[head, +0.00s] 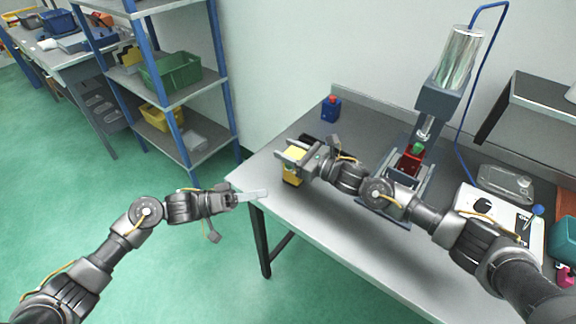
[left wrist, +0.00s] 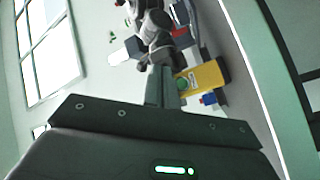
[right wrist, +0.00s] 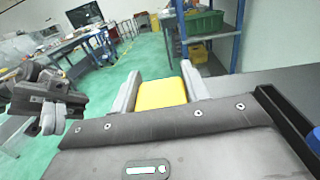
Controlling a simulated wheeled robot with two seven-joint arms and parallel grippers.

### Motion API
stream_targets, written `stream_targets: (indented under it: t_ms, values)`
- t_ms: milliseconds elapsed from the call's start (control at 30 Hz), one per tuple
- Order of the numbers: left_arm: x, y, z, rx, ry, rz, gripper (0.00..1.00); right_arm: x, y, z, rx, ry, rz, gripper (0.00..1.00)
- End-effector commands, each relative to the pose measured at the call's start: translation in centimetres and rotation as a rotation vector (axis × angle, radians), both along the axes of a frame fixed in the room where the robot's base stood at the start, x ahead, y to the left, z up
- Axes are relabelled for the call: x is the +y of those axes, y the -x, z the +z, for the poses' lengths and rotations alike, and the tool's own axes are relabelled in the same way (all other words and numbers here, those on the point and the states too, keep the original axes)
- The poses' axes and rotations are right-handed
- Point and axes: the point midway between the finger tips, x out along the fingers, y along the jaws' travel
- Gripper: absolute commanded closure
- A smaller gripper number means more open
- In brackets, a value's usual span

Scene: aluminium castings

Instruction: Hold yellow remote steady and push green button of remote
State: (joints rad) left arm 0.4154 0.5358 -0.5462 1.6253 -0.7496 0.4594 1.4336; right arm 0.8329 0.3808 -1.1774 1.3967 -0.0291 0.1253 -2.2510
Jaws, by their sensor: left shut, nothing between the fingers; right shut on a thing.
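The yellow remote (head: 292,181) is held in my right gripper (head: 294,155) above the front left corner of the workbench. In the right wrist view the remote (right wrist: 161,94) sits between both fingers. In the left wrist view the remote (left wrist: 208,76) shows its green button (left wrist: 183,84), just right of my left fingers (left wrist: 162,86). My left gripper (head: 262,193) is shut and empty, at the left edge of the bench. In the head view it is lower left of the remote, with a gap between them. The button's face is not clear in the head view.
Shelving (head: 190,90) with bins stands at left. Floor left of the bench is clear.

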Motion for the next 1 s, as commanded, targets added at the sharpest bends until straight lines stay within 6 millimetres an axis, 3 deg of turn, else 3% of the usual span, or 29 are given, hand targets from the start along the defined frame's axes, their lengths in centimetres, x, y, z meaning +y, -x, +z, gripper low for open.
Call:
stream_targets:
  t_ms: [600, 1000]
  values:
    - [-3.9, -6.2, 0.0, 0.001, 0.001, 0.001, 1.0, -0.1, 0.0, -0.1, 0.001, 0.002, -0.001, 0.81]
    - [-4.5, -7.2, 0.0, 0.0, 0.0, 0.001, 1.0, -0.1, 0.0, -0.1, 0.001, 0.002, -0.001, 0.81]
